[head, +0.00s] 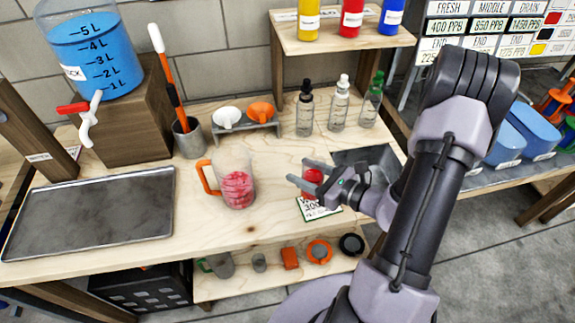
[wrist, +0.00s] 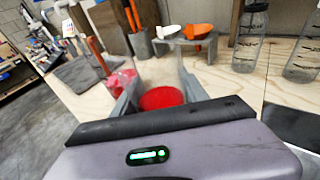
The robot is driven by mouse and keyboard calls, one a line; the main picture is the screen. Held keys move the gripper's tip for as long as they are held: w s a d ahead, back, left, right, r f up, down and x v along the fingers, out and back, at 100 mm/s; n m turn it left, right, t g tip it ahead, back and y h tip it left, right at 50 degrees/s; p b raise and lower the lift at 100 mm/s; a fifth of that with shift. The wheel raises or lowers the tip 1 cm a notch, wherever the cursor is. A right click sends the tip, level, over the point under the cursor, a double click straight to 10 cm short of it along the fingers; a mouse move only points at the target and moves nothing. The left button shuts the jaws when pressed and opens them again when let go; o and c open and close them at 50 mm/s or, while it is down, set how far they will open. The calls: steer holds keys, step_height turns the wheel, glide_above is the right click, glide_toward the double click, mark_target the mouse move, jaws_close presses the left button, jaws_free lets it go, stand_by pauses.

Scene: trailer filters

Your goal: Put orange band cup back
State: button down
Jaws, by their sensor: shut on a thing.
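My gripper (head: 308,178) is shut on a small cup with a red top or red contents (head: 313,174), low over the right part of the wooden bench. In the wrist view the red round surface (wrist: 162,98) shows between the fingers. The fingers hide much of the cup's wall, and I cannot make out an orange band on it. A white card with a green edge (head: 318,211) lies at the cup's foot; whether the cup touches it I cannot tell. On the shelf below the bench lie an orange ring-shaped piece (head: 319,251) and a small grey cup (head: 259,263).
A clear jug with an orange handle and red contents (head: 236,186) stands left of my gripper. A dark tray (head: 92,213) lies left. Bare bench lies between tray and jug.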

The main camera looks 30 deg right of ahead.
steer(key=shift+w+a+f+b, duration=0.1)
steer(key=shift+w+f+b, duration=0.55)
steer(key=shift+w, duration=0.75)
steer(key=shift+w+f+b, duration=0.55)
steer(key=shift+w+f, duration=0.2)
steer(key=shift+w, duration=0.65)
steer(key=shift+w+a+f+b, duration=0.1)
steer(key=shift+w+f+b, duration=0.55)
steer(key=shift+w, duration=0.75)
steer(key=shift+f, duration=0.1)
steer(key=shift+f, duration=0.1)
steer(key=c, duration=0.6)
jaws_free()
